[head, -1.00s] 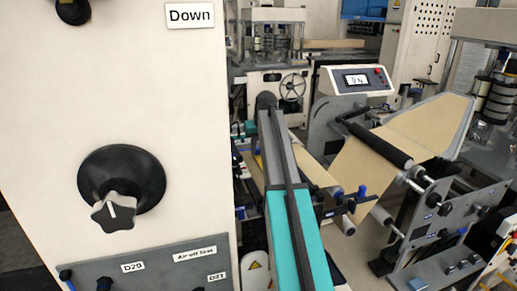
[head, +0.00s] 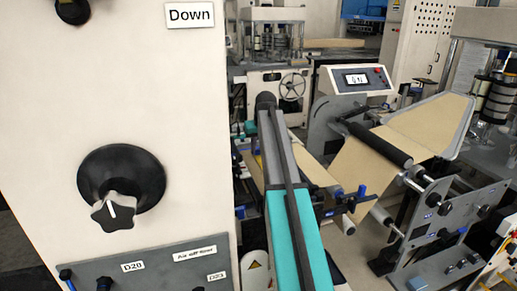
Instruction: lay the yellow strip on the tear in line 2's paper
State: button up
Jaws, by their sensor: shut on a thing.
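A brown kraft paper web (head: 425,125) runs over a black roller (head: 380,145) on the machine at the right, and a sheet of it (head: 352,178) hangs down in front. More brown paper (head: 314,170) shows behind the teal and grey beam at the middle. I see no line number on either, and I cannot make out a tear. I cannot make out the yellow strip for certain. My gripper is not clearly seen in this view.
A large pale cabinet (head: 195,130) with a black knob (head: 112,213) and a "Down" label fills the left. A long teal and grey beam (head: 290,215) stands beside it. A control panel (head: 350,80) is behind. Pale floor (head: 350,262) shows between the beam and the right machine.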

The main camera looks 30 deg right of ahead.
jog(key=shift+f, duration=0.1)
dwell(0.3)
jog(key=o, duration=1)
jog(key=b+v, duration=0.3)
jog(key=v, duration=1)
jog(key=shift+s+a+r, duration=0.1)
jog(key=shift+s+r, duration=0.1)
jog(key=shift+r, duration=0.15)
